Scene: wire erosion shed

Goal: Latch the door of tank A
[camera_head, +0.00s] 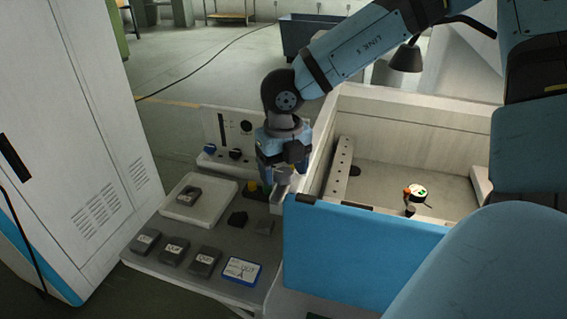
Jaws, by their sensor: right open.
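The tank (425,112) is an off-white open box on the right. Its blue door (350,250) stands upright across the front and looks closed or nearly closed; a gap at its left edge cannot be judged. My right gripper (277,187) is open and points down beside the tank's left front corner, just behind the door's upper left edge. A pale block and small green and yellow parts show by its fingers; contact with them is unclear. The latch itself cannot be made out clearly. A blue-edged sign (240,271) with an A lies in front. My left gripper is not in view.
A grey side table (215,268) holds several dark labelled blocks and a white tray (176,210) with another block. A panel with knobs (217,130) stands behind. A white cabinet (75,130) is at left. Inside the tank are a perforated rail (338,170) and a small round part (417,192).

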